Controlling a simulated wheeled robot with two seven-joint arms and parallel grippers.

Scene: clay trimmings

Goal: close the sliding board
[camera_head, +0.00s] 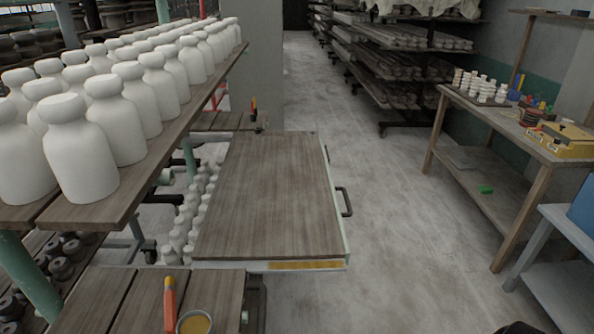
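The sliding board (270,195) is a wide brown wooden panel with a pale green right edge and a yellow strip on its front edge. It sticks out to the right, past the wooden surfaces in front of and behind it, over the floor. A dark handle (346,202) is fixed to its right side. The board's top is bare. Small white bottles (186,222) stand below its left edge, which partly hides them. Neither of my grippers shows in the head view, and nothing is seen touching the board or handle.
Large white bottles (80,145) crowd a wooden shelf at the left. An orange-handled tool (169,303) and a round tin (195,323) lie on the near bench. The floor right of the board (400,230) is clear up to a wooden table (520,133).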

